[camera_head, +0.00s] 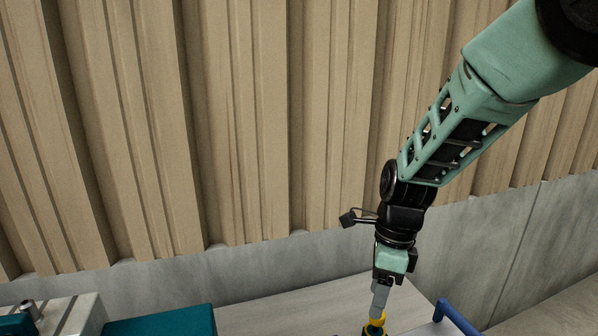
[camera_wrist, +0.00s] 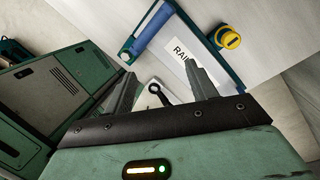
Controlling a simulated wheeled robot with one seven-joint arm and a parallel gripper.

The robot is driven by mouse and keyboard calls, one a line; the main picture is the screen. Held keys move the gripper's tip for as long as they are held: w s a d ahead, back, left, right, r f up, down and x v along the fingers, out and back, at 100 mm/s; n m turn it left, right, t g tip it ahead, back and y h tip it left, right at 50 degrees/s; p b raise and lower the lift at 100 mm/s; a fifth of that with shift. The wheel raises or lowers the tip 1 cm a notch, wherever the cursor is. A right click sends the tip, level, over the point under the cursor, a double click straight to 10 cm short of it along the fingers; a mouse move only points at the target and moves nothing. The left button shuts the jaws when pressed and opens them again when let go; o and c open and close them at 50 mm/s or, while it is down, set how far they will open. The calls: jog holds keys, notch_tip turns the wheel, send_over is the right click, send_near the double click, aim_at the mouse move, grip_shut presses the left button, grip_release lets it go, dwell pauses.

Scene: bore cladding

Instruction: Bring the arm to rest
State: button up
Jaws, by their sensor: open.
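My arm reaches down from the upper right in the head view. My gripper (camera_head: 379,300) is at its lower end, fingers pointing down, close above a yellow round part (camera_head: 375,326) at the bottom edge. I cannot tell from this view whether they touch. In the wrist view my gripper (camera_wrist: 157,78) has its two grey fingers spread wide, with nothing held between them. A small dark part with a round end (camera_wrist: 155,89) shows beyond the fingers on a pale surface.
A blue-edged tray with a blue bar (camera_wrist: 152,32) and a partly hidden label (camera_wrist: 180,49) lies beyond the fingers. A yellow and blue knob (camera_wrist: 229,38) is beside it. Green cabinets (camera_wrist: 45,88) stand left.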

jog(key=s+r+n+t+h+b, duration=0.1)
jog(key=s+r+n+b, duration=0.1)
jog(key=s+n, duration=2)
jog(key=shift+a+r+n, duration=0.3)
jog(key=shift+r+n, duration=0.15)
jog(key=shift+n, duration=3.15)
jog(key=shift+w, duration=0.1)
